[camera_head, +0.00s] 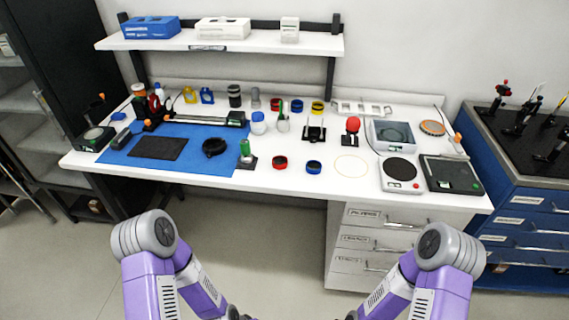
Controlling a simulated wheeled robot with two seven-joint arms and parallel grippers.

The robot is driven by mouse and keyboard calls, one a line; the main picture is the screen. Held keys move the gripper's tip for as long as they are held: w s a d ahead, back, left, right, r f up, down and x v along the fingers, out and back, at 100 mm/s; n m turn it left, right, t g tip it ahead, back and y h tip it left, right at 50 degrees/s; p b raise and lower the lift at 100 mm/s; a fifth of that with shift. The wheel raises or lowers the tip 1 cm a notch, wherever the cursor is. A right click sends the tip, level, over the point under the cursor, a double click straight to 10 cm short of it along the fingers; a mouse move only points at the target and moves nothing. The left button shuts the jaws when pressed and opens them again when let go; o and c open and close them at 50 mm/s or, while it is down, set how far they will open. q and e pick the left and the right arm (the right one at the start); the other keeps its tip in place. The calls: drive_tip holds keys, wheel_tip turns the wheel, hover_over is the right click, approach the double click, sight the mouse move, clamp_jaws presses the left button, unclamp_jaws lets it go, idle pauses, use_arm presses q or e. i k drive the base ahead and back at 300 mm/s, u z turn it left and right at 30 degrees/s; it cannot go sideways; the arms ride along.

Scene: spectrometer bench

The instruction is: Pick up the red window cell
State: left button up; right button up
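A short red ring-shaped cell (280,162) lies on the white bench top near its front edge, just right of the blue mat. A similar red ring (275,104) stands at the back of the bench, in a row with a blue ring (297,105) and a yellow ring (317,107). I cannot tell from their looks which red one is the window cell. Both my arms are low in front of the bench, well apart from these things. Their grippers are below the picture's lower edge.
A blue ring (313,167) lies close right of the front red ring. A scale (401,173) is at the right. A shelf (290,41) overhangs the back. Bare bench surrounds the front rings.

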sight(279, 162)
drive_tip(key=k, duration=0.6)
drive_tip(key=u, duration=0.65)
drive_tip(key=i, duration=0.45)
drive_tip(key=u, duration=0.55)
drive_tip(key=i, duration=0.8)
drive_tip(key=z, duration=0.35)
